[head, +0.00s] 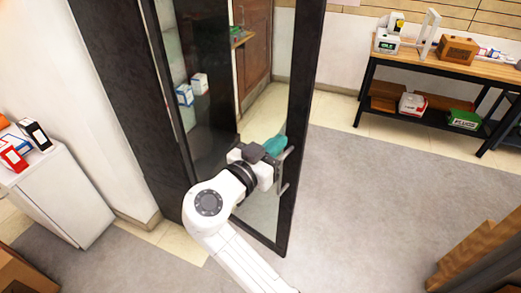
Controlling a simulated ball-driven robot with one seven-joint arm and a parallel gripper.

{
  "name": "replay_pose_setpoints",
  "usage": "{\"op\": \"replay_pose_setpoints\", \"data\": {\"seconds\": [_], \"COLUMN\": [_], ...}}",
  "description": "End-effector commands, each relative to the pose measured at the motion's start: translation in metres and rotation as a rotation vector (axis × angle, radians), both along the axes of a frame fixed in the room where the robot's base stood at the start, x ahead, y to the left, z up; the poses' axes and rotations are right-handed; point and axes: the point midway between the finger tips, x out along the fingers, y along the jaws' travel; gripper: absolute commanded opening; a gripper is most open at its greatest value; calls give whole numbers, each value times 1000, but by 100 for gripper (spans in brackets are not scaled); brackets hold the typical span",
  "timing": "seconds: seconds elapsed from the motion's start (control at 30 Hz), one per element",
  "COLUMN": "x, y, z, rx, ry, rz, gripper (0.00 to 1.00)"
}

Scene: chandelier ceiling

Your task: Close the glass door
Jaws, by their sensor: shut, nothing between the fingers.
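The glass door (305,75) has a dark frame and stands swung open from a tall dark cabinet (150,105). Its clear pane shows the floor and a brown wooden panel behind it. A grey bar handle (286,172) sits on the door's outer edge at the right. My gripper (276,146), with teal fingers, is in front of the door's lower part, close to the handle. The fingers are shut and empty. I cannot tell whether they touch the handle or the frame. My white arm hides part of the door's lower edge.
Blue and white boxes (185,94) stand on a shelf inside the cabinet. A wooden table (470,62) with devices stands at the back right. The grey floor (370,200) right of the door is clear.

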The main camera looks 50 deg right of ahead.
Motion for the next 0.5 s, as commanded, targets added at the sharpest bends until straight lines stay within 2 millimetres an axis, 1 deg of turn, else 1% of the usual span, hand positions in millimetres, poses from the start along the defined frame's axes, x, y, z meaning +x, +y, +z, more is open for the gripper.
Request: {"op": "replay_pose_setpoints", "data": {"seconds": [0.03,0.2,0.33,0.5], "x": [0,2,3,3], "y": [-8,-26,-31,-32], "z": [4,1,0,-1], "rx": [-1,1,0,1], "ry": [3,3,2,1], "rz": [-2,-1,1,1], "gripper": [0,0,0,0]}}
